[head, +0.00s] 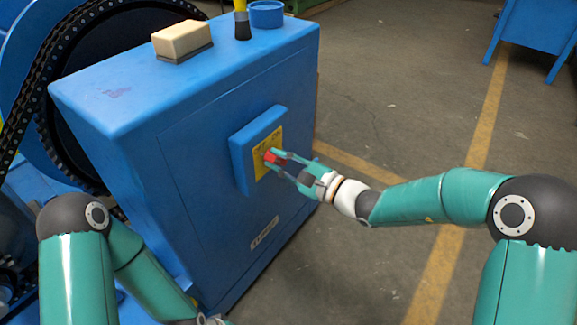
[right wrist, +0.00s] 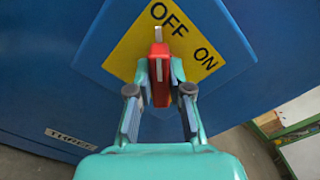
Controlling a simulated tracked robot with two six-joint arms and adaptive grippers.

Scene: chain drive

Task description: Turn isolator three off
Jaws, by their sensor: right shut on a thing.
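The isolator is a blue box (head: 240,159) with a yellow plate (head: 262,174) on the side of the blue cabinet. Its red handle (head: 271,156) also shows in the right wrist view (right wrist: 159,88). My right gripper (head: 274,163) is shut on the red handle, with a finger on either side. In the right wrist view the plate reads OFF at the top and ON at the right. The handle and its white mark point up, close to the O of OFF and away from ON. My left gripper is not visible; only its arm shows at lower left.
A chain and wheel (head: 40,95) are at the left. A blue table (head: 540,30) stands at upper right. The floor between is clear.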

